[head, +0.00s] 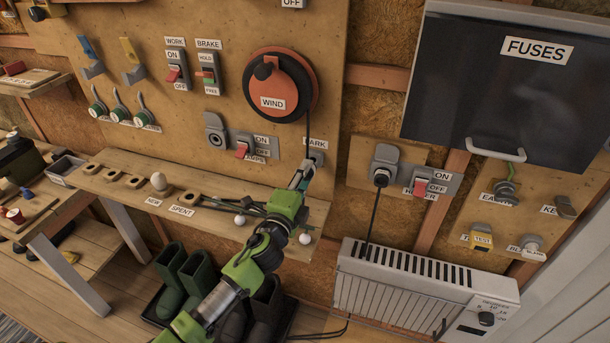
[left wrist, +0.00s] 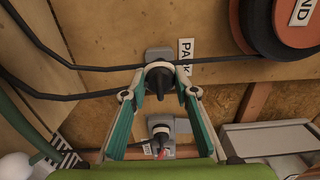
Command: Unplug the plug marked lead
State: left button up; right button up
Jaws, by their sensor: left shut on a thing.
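My left gripper (head: 303,175) reaches up to the wall at the small grey socket marked PARK (head: 316,158). In the left wrist view its two fingers (left wrist: 160,93) are shut on a black plug (left wrist: 161,78) in front of that grey socket (left wrist: 160,54). I cannot tell whether the plug is fully seated. A black cable (head: 308,115) hangs from the orange reel marked WIND (head: 278,85) to this spot. I can read no "lead" mark; the fingers may hide it. My right gripper is not in view.
To the right, another black plug (head: 381,178) sits in the heater socket beside a red switch (head: 420,187). The white heater (head: 425,285) stands below. A wooden shelf (head: 110,185) with small items is at left, and the dark FUSES cabinet (head: 500,100) is at upper right.

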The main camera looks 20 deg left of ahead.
pick_arm(q)
jog(key=shift+w+b, duration=0.35)
jog(key=shift+w, duration=1.1)
jog(key=o, duration=1.3)
jog(key=shift+o, duration=0.2)
jog(key=s, duration=1.2)
jog(key=shift+a, duration=0.2)
